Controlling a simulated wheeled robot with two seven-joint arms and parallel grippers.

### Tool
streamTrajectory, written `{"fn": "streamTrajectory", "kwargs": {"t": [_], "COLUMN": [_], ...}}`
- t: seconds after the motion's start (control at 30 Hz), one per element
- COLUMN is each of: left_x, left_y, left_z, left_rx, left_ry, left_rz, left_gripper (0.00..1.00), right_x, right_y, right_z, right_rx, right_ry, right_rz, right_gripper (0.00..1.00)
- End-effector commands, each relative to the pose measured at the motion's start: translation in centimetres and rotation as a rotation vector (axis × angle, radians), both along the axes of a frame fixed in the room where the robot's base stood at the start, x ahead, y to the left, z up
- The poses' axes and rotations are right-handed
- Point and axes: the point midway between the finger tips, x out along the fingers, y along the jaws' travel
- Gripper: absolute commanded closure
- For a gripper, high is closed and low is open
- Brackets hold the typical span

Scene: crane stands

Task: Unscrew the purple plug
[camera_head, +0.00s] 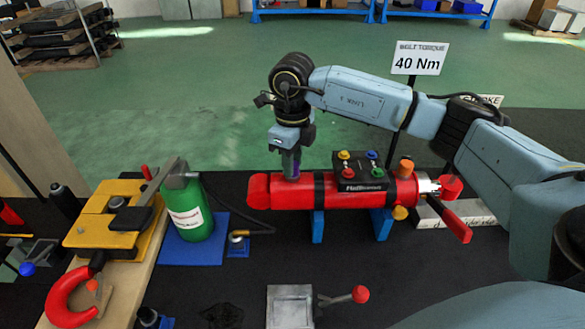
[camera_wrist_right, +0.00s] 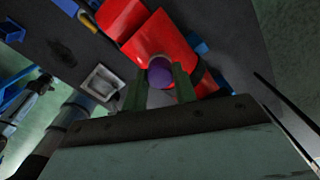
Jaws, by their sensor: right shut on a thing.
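The purple plug (camera_wrist_right: 159,75) shows as a round purple shape between the two green fingers of my right gripper (camera_wrist_right: 159,83) in the wrist view. It sits against the red cylinder (camera_head: 330,198), which lies level on blue supports. In the head view my right gripper (camera_head: 290,165) points straight down onto the top of the cylinder near its left end and is shut on the plug. The plug is mostly hidden there by the fingers. I cannot tell how far its thread is engaged. My left gripper is not in view.
A black block (camera_head: 362,181) with coloured knobs sits on the cylinder, right of my gripper. A small metal tray (camera_head: 289,308) lies in front. A 40 Nm sign (camera_head: 420,58) stands behind.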

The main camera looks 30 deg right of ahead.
Motion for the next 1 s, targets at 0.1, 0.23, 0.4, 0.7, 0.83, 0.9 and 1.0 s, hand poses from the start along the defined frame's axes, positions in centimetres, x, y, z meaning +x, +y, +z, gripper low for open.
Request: {"fn": "streamTrajectory", "kwargs": {"t": [0.1, 0.23, 0.4, 0.7, 0.83, 0.9, 1.0], "left_x": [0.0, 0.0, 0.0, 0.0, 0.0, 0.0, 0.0], "left_y": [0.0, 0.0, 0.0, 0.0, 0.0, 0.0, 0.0], "left_z": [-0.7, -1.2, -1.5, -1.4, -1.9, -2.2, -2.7], "left_rx": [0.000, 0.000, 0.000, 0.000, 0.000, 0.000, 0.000], "left_ry": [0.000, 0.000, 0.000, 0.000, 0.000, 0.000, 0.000], "left_rz": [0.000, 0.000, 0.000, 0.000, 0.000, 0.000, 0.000], "left_gripper": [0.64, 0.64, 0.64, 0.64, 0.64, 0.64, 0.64], "right_x": [0.1, 0.1, 0.1, 0.1, 0.1, 0.1, 0.2], "right_y": [-0.1, -0.1, 0.0, -0.1, -0.1, -0.1, -0.1], "right_z": [0.0, 0.0, 0.2, 0.3, 0.2, 0.1, 0.2], "right_rx": [0.000, -0.001, 0.000, 0.001, -0.001, -0.001, -0.001], "right_ry": [-0.004, -0.004, -0.004, -0.005, -0.006, -0.006, -0.007], "right_rz": [0.128, 0.295, 0.412, 0.423, 0.513, 0.606, 0.733], "right_gripper": [1.00, 1.00, 1.00, 1.00, 1.00, 1.00, 1.00]}}
